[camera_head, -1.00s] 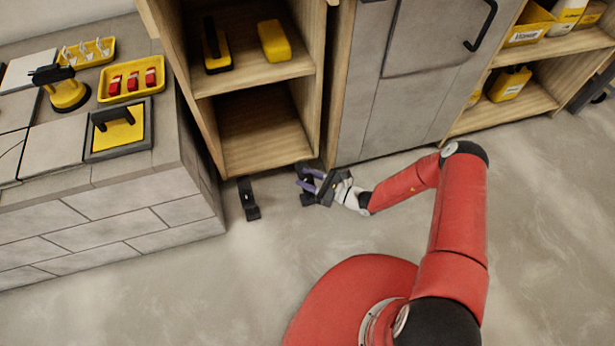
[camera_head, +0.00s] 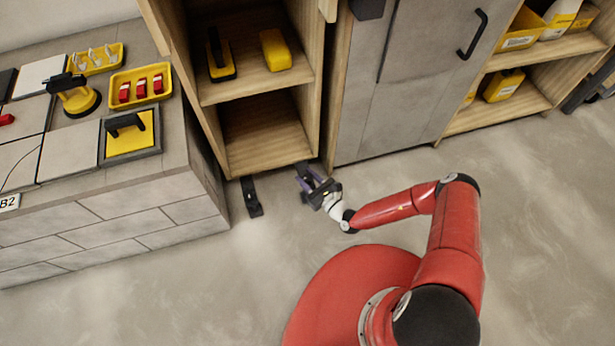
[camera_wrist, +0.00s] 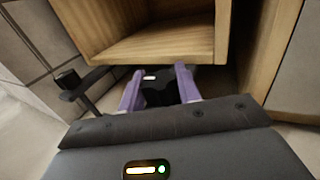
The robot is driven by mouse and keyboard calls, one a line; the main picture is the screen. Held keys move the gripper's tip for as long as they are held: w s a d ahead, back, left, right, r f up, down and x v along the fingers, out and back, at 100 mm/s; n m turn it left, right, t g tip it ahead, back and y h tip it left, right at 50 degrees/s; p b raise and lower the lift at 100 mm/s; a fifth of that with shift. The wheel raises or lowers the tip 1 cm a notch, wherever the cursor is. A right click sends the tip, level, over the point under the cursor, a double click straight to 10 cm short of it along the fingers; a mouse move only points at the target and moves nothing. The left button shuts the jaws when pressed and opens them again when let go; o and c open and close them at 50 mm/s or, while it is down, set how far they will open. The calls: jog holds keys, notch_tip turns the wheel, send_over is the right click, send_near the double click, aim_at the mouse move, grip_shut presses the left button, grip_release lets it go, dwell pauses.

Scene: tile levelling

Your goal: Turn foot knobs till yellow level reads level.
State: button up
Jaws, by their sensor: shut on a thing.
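My gripper (camera_head: 307,184) is low at the front right corner of the open wooden cabinet (camera_head: 268,161). In the wrist view its purple fingers (camera_wrist: 158,80) are shut on a black foot knob (camera_wrist: 158,96) under the cabinet's bottom edge. The other black foot (camera_head: 251,197) stands at the cabinet's front left corner, and it also shows at the left of the wrist view (camera_wrist: 72,82). A yellow block (camera_head: 276,50) lies on the cabinet's upper shelf and may be the level. Its reading is too small to make out.
A tiled bench (camera_head: 120,210) stands close on the left with yellow trays and tools on top. A grey cabinet (camera_head: 400,100) stands close on the right. The floor (camera_head: 180,290) in front is clear. A yellow float with a black handle (camera_head: 220,62) shares the shelf.

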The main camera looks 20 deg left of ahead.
aim_at(312, 183)
jog(key=shift+f, duration=0.1)
jog(key=o, duration=1)
jog(key=shift+c, duration=0.2)
jog(key=v, duration=0.7)
jog(key=shift+s+d, duration=0.25)
jog(key=shift+d, duration=0.1)
jog(key=d+r+n+g+h, duration=0.2)
jog(key=d+r+n+g, duration=0.2)
jog(key=r+n+g, duration=0.8)
jog(key=d+r+n+g+h, duration=0.15)
jog(key=d+r+n, duration=0.4)
jog(key=r, duration=1.15)
jog(key=s+d+r+n+t+h, duration=0.2)
jog(key=s+d+r+t+h, duration=0.1)
jog(key=r, duration=0.5)
jog(key=s+d+r+n+t+h, duration=0.3)
jog(key=s+d+r+h, duration=0.1)
jog(key=s+d+r, duration=0.2)
jog(key=s+d+r+n+t+h, duration=0.2)
jog(key=s+r, duration=0.4)
jog(key=r, duration=0.4)
jog(key=shift+s+d+r+t+h, duration=0.35)
jog(key=shift+d+t+h, duration=0.2)
jog(key=shift+d+h, duration=0.65)
